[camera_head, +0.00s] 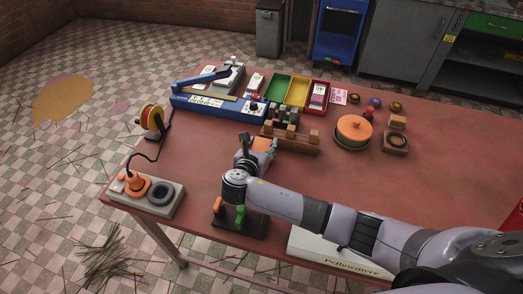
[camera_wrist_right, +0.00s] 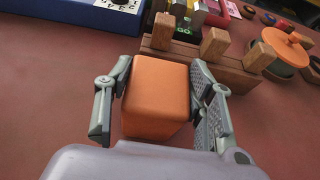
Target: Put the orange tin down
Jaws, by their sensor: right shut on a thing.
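The orange tin (camera_wrist_right: 157,95) is a rounded block shape, between the two fingers of my right gripper (camera_wrist_right: 160,112) in the right wrist view. The gripper is shut on it, with one finger along each side. In the head view the tin (camera_head: 265,144) is partly hidden by my right gripper (camera_head: 254,152), over the middle of the red-brown table (camera_head: 205,150). It is just in front of a wooden rack (camera_head: 292,142). I cannot tell whether its bottom touches the table. My left gripper is not in view.
A blue device (camera_head: 215,105) and coloured trays (camera_head: 299,90) stand behind the rack. An orange-lidded round pot (camera_head: 354,130) is to its right. A spool stand (camera_head: 152,122) and a grey control box (camera_head: 163,200) are on the left. The table left of the gripper is clear.

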